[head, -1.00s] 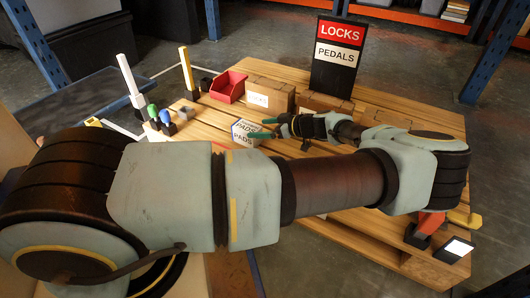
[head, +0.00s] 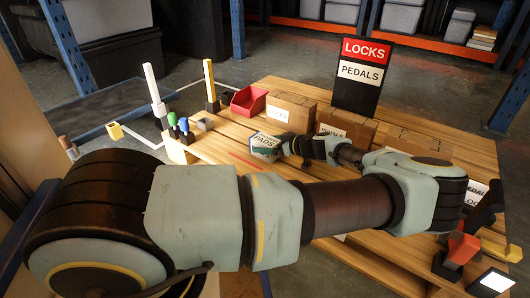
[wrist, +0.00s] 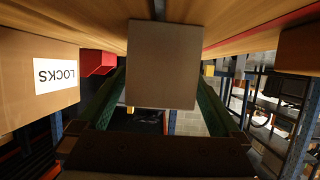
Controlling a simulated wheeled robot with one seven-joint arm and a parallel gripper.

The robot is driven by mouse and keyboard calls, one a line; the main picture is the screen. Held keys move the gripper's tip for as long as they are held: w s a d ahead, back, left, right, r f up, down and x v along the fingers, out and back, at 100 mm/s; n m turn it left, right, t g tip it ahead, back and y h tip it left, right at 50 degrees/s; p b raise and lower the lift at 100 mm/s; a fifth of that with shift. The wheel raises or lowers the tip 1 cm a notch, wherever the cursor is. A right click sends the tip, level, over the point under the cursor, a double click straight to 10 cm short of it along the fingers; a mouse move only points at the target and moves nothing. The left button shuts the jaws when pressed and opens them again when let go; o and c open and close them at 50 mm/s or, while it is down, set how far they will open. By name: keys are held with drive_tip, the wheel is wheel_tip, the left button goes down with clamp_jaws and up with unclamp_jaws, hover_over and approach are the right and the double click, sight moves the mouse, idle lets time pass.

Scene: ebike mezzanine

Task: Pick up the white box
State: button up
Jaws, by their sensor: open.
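The white box (head: 262,142), marked PADS, stands on the wooden pallet table, left of the cardboard boxes. My gripper (head: 268,149) is at its right side, and a green finger lies across its near face. In the wrist view, which is upside down, the box (wrist: 163,65) shows a plain shaded face between the green fingers. My gripper (wrist: 160,82) is open, with one finger on each side of the box. I cannot tell whether the fingers touch it.
A LOCKS cardboard box (head: 290,108), a red bin (head: 248,101) and a black LOCKS/PEDALS sign (head: 362,75) stand behind. A yellow post (head: 210,82), a white post (head: 154,88) and small coloured-top items (head: 183,127) stand at left. The slatted table (head: 215,148) has bare boards near the box.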

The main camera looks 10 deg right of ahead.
drive_tip(key=shift+w+a+f, duration=0.25)
drive_tip(key=shift+w+a, duration=0.05)
drive_tip(key=shift+w, duration=0.1)
drive_tip(key=shift+c, duration=0.2)
drive_tip(key=c, duration=1.4)
drive_tip(key=shift+c, duration=0.2)
drive_tip(key=shift+r, duration=0.15)
